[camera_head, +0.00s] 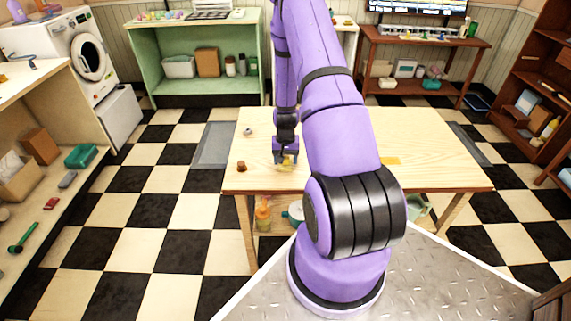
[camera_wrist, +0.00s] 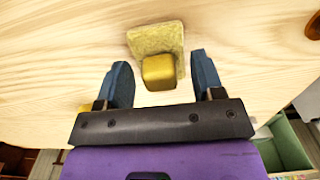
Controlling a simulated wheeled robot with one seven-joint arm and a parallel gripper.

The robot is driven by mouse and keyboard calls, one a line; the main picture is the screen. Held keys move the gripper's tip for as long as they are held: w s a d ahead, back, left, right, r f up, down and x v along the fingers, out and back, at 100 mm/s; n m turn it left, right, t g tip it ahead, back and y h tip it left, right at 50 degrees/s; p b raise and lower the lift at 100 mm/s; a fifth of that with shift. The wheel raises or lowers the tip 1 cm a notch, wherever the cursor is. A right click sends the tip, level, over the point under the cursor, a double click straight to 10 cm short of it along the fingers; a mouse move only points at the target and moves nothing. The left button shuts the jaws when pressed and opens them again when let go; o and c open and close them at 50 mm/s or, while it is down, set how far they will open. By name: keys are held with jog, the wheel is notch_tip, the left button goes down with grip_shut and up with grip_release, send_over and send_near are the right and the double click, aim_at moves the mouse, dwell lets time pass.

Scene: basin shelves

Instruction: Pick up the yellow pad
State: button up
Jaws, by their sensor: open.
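The yellow pad (camera_wrist: 150,38) lies flat on the wooden table, a mottled square in the wrist view. A smoother golden block-shaped part (camera_wrist: 158,72) rises from it on the side nearest me; I cannot tell whether it is one piece with the pad. In the head view the pad (camera_head: 286,167) shows small under my gripper (camera_head: 286,158), near the table's front edge. In the wrist view my gripper (camera_wrist: 160,62) is open, its blue-grey fingers on either side of the block-shaped part, with gaps on both sides. No grip shows.
The table (camera_head: 430,170) also bears a small brown round thing (camera_head: 241,166) left of the gripper and a small thing (camera_head: 249,132) further back. A flat yellow patch (camera_head: 391,160) lies right of my arm. Items, including an orange bottle (camera_head: 263,215), stand beneath the table.

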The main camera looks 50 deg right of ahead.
aim_at(286, 159)
jog(key=shift+c, duration=0.3)
jog(key=c, duration=1)
jog(key=shift+r, duration=0.1)
jog(key=shift+r, duration=0.9)
jog(key=shift+s+a+r, duration=0.1)
jog(key=shift+s+r, duration=0.1)
jog(key=shift+r, duration=0.25)
jog(key=shift+s+a+r, duration=0.1)
jog(key=shift+s+r, duration=0.05)
jog(key=shift+r, duration=0.3)
jog(key=s+a+r, duration=0.1)
jog(key=s+a, duration=0.7)
jog(key=s, duration=0.5)
jog(key=shift+r, duration=0.15)
jog(key=o, duration=0.4)
jog(key=shift+c, duration=1.4)
